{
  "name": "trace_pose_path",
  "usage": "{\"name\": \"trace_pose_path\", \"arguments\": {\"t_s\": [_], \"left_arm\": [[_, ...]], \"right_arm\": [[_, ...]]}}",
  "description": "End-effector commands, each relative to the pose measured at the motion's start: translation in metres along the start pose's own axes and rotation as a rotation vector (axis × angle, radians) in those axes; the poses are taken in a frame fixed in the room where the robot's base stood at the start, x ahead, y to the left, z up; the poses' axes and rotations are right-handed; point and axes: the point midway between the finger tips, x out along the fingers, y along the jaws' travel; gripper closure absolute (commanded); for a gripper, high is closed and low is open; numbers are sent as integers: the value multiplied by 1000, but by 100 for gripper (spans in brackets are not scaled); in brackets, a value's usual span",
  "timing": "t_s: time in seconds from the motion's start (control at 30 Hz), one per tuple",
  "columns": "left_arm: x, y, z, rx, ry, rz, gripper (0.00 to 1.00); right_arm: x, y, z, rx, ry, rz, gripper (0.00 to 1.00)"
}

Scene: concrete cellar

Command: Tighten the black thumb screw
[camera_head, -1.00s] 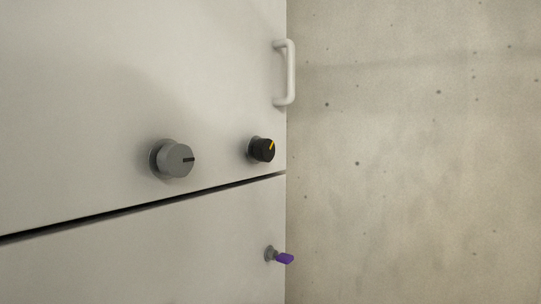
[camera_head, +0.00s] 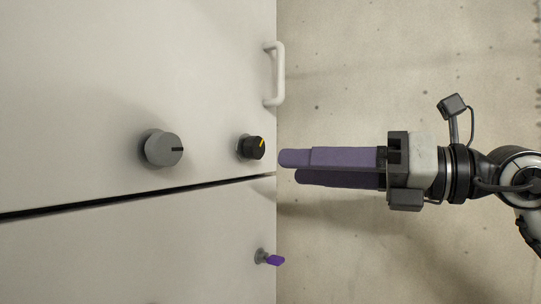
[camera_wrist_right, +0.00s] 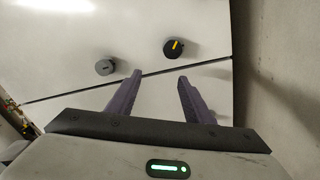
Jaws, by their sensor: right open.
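The black thumb screw (camera_head: 254,147) is a small black knob with a yellow mark on a pale panel, near the panel's right edge. It also shows in the right wrist view (camera_wrist_right: 174,48), beyond the fingers and a little above them. My right gripper (camera_head: 288,167) comes in from the right with purple fingers pointing left. Its tips are apart from the screw, just right of it in the head view. In the right wrist view the gripper (camera_wrist_right: 158,76) is open and empty between its fingers. My left gripper is not in view.
A larger grey knob (camera_head: 163,149) with a dark mark sits left of the screw. A pale handle (camera_head: 279,74) is above the screw, and a purple key (camera_head: 275,260) sticks out below it. A dark seam (camera_head: 120,200) crosses the panel. A concrete wall (camera_head: 400,60) stands at the right.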

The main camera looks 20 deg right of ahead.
Motion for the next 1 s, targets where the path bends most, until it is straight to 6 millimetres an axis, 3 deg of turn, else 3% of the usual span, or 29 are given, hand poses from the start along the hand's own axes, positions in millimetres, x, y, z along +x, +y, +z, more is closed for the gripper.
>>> {"name": "trace_pose_path", "arguments": {"t_s": [0.1, 0.27, 0.73, 1.0], "left_arm": [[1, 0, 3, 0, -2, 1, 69], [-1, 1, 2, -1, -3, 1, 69], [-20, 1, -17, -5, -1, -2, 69], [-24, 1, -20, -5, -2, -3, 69]], "right_arm": [[-19, -1, 21, -92, -31, -91, 53], [-24, -3, 32, -130, -46, -137, 53], [53, -12, 37, -128, -44, -134, 53], [73, -16, 37, -128, -47, -136, 53]]}}
